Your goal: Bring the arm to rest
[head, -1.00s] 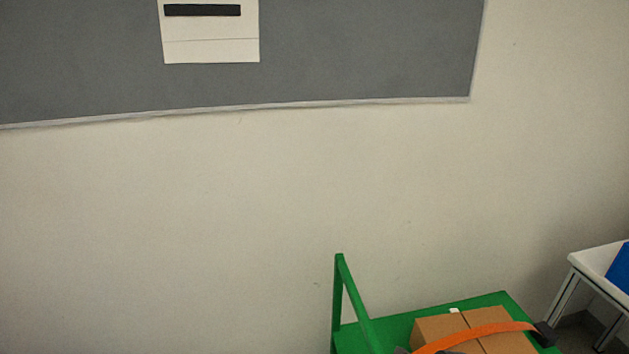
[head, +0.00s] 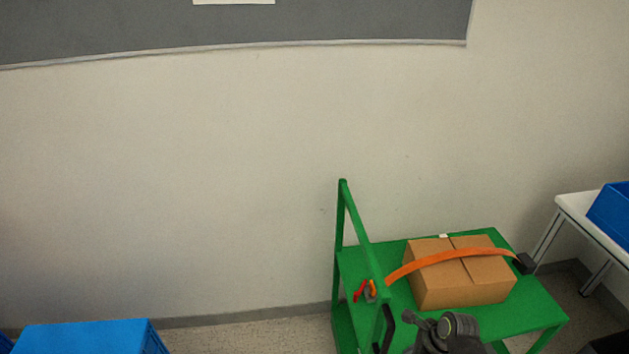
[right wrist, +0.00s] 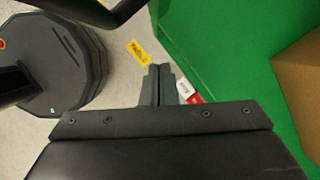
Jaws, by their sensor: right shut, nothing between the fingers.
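My right gripper (right wrist: 160,72) is shut and empty in the right wrist view, its fingers pressed together. It is over the edge between pale floor and a green surface. A dark jointed part, apparently my right arm, shows at the bottom of the head view in front of the green cart (head: 405,246). My left gripper is in neither view. No rotary switch shows in these frames.
A cardboard box (head: 462,285) with an orange strap (head: 440,256) sits on the cart. Red-handled tools (head: 362,291) are by its upright frame. A blue crate (head: 85,338) is at bottom left, a white table (head: 580,212) at right.

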